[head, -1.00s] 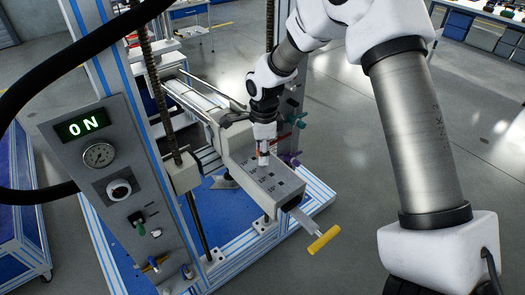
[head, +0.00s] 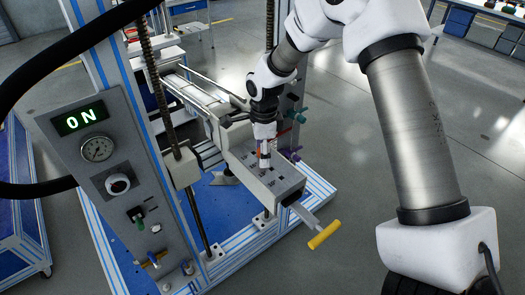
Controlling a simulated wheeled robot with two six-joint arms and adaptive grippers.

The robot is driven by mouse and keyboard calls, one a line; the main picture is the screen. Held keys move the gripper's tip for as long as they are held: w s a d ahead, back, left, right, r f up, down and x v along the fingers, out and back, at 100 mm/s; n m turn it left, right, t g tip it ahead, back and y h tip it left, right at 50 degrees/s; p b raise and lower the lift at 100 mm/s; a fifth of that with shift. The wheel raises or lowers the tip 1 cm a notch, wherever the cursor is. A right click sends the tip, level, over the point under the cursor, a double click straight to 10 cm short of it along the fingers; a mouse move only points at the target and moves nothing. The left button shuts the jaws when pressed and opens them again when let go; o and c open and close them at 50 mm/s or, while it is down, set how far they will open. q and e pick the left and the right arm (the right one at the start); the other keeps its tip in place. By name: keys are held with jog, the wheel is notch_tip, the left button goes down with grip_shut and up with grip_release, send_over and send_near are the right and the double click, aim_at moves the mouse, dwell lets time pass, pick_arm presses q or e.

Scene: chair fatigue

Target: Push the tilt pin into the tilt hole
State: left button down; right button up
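My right gripper (head: 265,148) points down just above the top face of the grey block (head: 273,186) on the machine. A small pin-like piece (head: 265,159) shows below the gripper, upright and close to the block's top. The gripper seems to hold it, but its fingers are too small to make out clearly. Several small dark holes or marks show on the block's top; I cannot tell which one is the tilt hole, or whether the pin's tip is inside one. My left gripper is not in view.
A yellow-handled bar (head: 324,235) sticks out of the block's front end. The control panel (head: 110,170) with a lit "ON" display (head: 80,122) stands at left. Teal (head: 299,117) and purple (head: 291,154) handles sit behind the block. Open floor lies to the right.

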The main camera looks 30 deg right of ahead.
notch_tip(320, 180, up, 12)
jog(key=shift+d, duration=0.15)
dwell(0.3)
jog(key=shift+f, duration=0.1)
dwell(0.4)
